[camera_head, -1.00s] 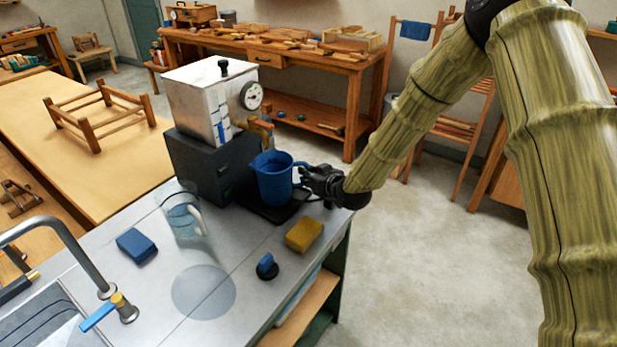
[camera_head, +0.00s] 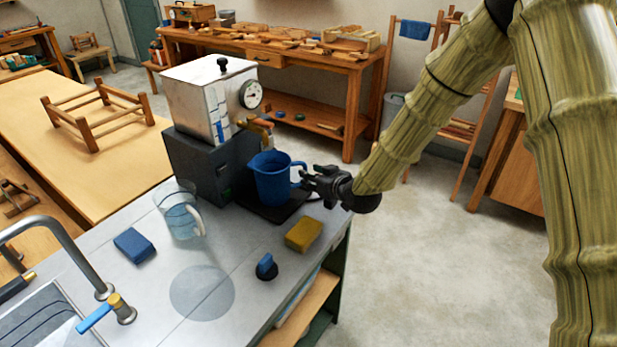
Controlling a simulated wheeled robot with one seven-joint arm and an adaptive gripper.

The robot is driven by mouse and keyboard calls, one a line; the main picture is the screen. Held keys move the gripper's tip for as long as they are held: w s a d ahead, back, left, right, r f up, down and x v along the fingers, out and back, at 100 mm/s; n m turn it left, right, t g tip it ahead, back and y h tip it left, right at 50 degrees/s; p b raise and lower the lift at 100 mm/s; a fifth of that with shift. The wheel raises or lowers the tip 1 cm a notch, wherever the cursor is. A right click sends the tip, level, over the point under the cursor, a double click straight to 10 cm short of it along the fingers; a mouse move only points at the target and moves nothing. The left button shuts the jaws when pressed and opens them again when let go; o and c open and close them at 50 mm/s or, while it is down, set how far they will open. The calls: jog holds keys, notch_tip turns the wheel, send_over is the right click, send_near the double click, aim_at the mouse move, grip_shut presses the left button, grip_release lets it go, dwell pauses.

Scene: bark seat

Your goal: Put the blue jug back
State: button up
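The blue jug (camera_head: 272,180) stands upright on a dark low stand (camera_head: 262,209), below the brass tap (camera_head: 258,126) of the metal boiler. Its handle points right, toward my gripper. My gripper (camera_head: 309,178) is just right of the jug's handle and looks clear of it, with its fingers apart and nothing between them. A small overlap between fingertips and handle is hard to judge from this view.
The metal boiler (camera_head: 209,95) with a gauge sits on a dark box (camera_head: 205,170). A clear jug (camera_head: 180,212), blue sponge (camera_head: 135,245), yellow sponge (camera_head: 304,234) and small blue-topped black item (camera_head: 265,267) are on the counter (camera_head: 235,255). A grey disc (camera_head: 202,292) is bare.

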jog(key=b+v, duration=0.1)
jog(key=v, duration=0.7)
jog(key=shift+s, duration=0.2)
